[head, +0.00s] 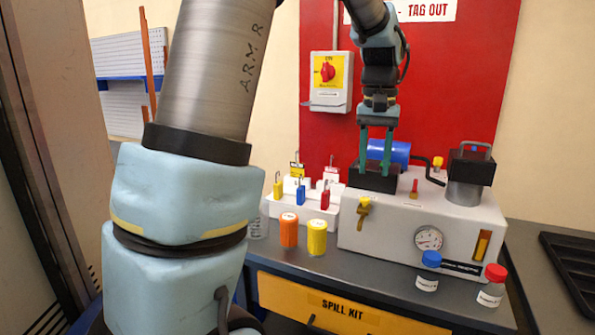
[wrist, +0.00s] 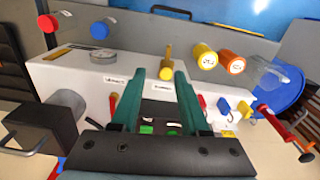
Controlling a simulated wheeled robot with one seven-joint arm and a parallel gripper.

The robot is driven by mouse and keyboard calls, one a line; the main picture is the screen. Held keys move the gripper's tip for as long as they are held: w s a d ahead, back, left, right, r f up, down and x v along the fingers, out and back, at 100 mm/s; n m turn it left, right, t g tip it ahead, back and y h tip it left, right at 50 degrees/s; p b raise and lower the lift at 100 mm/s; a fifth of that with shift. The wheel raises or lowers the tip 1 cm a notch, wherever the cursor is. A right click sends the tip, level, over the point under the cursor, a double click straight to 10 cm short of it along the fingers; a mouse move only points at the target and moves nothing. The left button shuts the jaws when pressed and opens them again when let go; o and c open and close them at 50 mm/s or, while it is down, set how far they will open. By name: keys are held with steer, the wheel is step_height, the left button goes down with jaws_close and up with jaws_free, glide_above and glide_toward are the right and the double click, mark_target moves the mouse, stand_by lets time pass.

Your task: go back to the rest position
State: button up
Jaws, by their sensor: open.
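My gripper (head: 376,160) points down over the black block on the top of the pale machine housing (head: 390,225), in front of the blue cylinder (head: 388,151). Its two teal fingers are apart. In the wrist view my gripper (wrist: 160,75) shows both fingers spread with nothing held between them. I cannot tell from the head view whether the fingertips touch the black block.
A white rack (head: 330,220) with coloured padlocks stands left of the housing. Orange (head: 289,230) and yellow (head: 317,238) cups stand before it. Blue-capped (head: 428,272) and red-capped (head: 492,286) bottles stand at front right.

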steer(key=s+a+f+n, duration=0.1)
steer(key=s+a+f, duration=0.2)
steer(key=a, duration=0.4)
steer(key=s+a+f+n+t, duration=0.1)
steer(key=s+a+f, duration=0.2)
steer(key=a+f, duration=0.3)
steer(key=s+a+f+n, duration=0.1)
steer(key=s+a+f, duration=0.2)
steer(key=a, duration=0.7)
step_height(320, 180, down, 2)
steer(key=shift+s, duration=0.4)
steer(key=shift+o, duration=0.4)
